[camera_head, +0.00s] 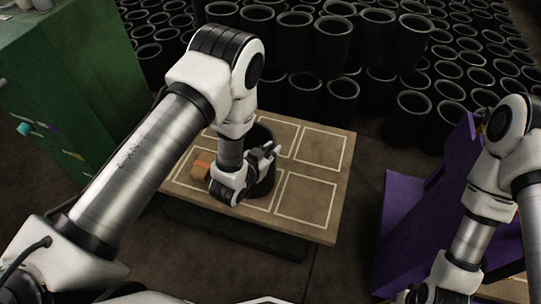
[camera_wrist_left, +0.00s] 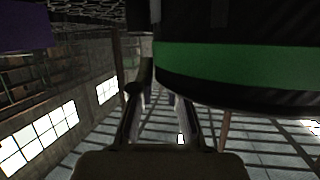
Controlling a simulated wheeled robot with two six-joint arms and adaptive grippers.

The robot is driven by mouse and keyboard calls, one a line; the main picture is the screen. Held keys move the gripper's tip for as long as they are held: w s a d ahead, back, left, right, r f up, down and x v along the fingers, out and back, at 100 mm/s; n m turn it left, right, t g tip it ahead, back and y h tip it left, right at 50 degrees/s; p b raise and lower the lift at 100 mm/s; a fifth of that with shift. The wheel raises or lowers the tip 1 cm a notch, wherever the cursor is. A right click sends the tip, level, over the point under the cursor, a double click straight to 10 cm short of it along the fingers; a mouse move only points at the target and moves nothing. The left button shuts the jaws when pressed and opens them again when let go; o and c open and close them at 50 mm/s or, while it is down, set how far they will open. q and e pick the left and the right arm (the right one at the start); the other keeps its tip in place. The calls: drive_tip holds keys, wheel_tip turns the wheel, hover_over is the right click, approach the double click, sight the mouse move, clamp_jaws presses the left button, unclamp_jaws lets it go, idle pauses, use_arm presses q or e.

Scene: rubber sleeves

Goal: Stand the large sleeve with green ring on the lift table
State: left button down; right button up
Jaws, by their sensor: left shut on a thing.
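The lift table (camera_head: 343,190) has a wooden top marked with white outlined squares. A large black sleeve (camera_head: 265,181) is at the middle of the top, partly hidden behind my left wrist. In the left wrist view a broad green ring (camera_wrist_left: 240,62) runs around the black sleeve. My left gripper (camera_head: 268,152) is shut on the sleeve's wall, with fingers pointing up and right in the head view. The sleeve looks upright. I cannot tell whether its base touches the top. My right gripper lies out of view, with its arm at the lower right.
An orange-brown block (camera_head: 201,168) is on the table's left side. Many black sleeves (camera_head: 332,45) stand stacked behind the table. A green cabinet (camera_head: 70,80) is at left, and a purple structure (camera_head: 405,215) is at right. Several marked squares are bare.

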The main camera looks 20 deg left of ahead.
use_arm(q)
wheel_tip(320, 180, down, 3)
drive_tip(key=shift+r, duration=0.2)
drive_tip(key=c, duration=1.2)
unclamp_jaws()
drive_tip(key=shift+s+f, duration=0.1)
drive_tip(key=shift+f, duration=0.05)
drive_tip(key=shift+o, duration=0.2)
drive_tip(key=v, duration=1.2)
drive_tip(key=s+a+f+n+g+y, duration=0.1)
drive_tip(key=s+a+f+g, duration=0.1)
drive_tip(key=s, duration=0.4)
drive_tip(key=s+a+f+n+g+y, duration=0.1)
drive_tip(key=s+a+f+g, duration=0.1)
drive_tip(key=s+f+g, duration=0.3)
drive_tip(key=s+a+f+n+g+y, duration=0.1)
drive_tip(key=s+a+f+n+g, duration=0.1)
drive_tip(key=s+g, duration=0.4)
drive_tip(key=s+a+f, duration=0.1)
drive_tip(key=s+f, duration=0.1)
drive_tip(key=s, duration=0.1)
drive_tip(key=shift+s, duration=0.15)
